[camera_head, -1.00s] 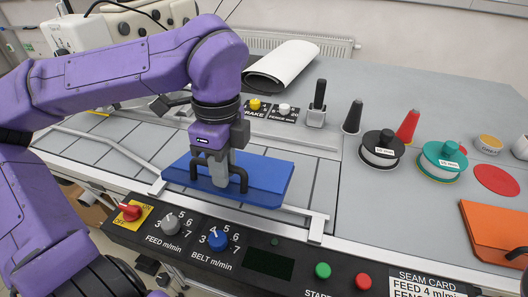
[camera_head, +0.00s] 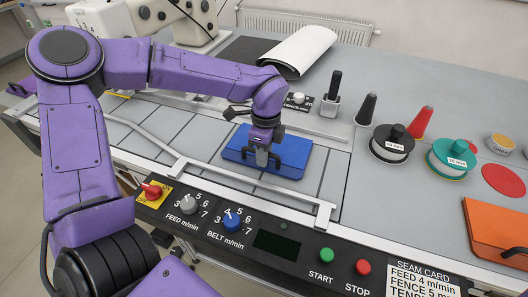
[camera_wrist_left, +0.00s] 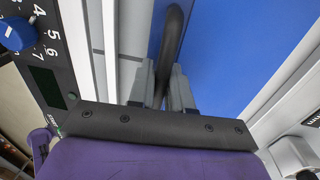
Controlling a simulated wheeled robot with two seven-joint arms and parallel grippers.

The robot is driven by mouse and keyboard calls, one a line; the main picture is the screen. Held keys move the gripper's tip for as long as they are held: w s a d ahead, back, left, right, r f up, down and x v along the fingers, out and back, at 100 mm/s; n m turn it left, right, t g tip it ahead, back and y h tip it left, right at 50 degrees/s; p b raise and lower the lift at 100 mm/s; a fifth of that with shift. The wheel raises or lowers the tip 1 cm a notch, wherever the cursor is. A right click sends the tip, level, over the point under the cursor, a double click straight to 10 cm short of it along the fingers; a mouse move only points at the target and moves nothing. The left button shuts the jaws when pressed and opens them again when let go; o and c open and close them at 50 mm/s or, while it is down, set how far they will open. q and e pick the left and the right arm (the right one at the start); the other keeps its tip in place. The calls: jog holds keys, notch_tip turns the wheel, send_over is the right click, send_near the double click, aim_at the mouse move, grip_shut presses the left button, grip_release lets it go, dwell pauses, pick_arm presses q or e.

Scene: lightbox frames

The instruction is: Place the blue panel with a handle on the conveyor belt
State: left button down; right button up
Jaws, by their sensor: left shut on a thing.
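The blue panel (camera_head: 292,156) lies flat over the grey conveyor belt (camera_head: 196,138), between the front rail and the rear rail. It looks low on the belt, but I cannot tell whether its whole underside touches. My left gripper (camera_head: 262,159) reaches down from above and is shut on the panel's black handle. In the left wrist view the handle (camera_wrist_left: 172,40) passes between the two fingers of the gripper (camera_wrist_left: 161,80), with the blue panel (camera_wrist_left: 235,50) beside it. The gripper hides part of the handle. My right gripper is not in view.
A metal rail (camera_head: 250,184) and the control panel (camera_head: 205,214) with knobs and buttons run along the front. A black-handled post (camera_head: 331,97), cones and thread spools (camera_head: 392,143) stand at the right. A rolled white sheet (camera_head: 297,50) lies behind. Belt left of the panel is clear.

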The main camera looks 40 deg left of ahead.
pick_arm(q)
jog(key=c, duration=1)
grip_release()
jog(key=shift+c, duration=0.2)
notch_tip(320, 180, up, 12)
jog(key=w+b, duration=0.1)
jog(key=shift+a+r, duration=0.1)
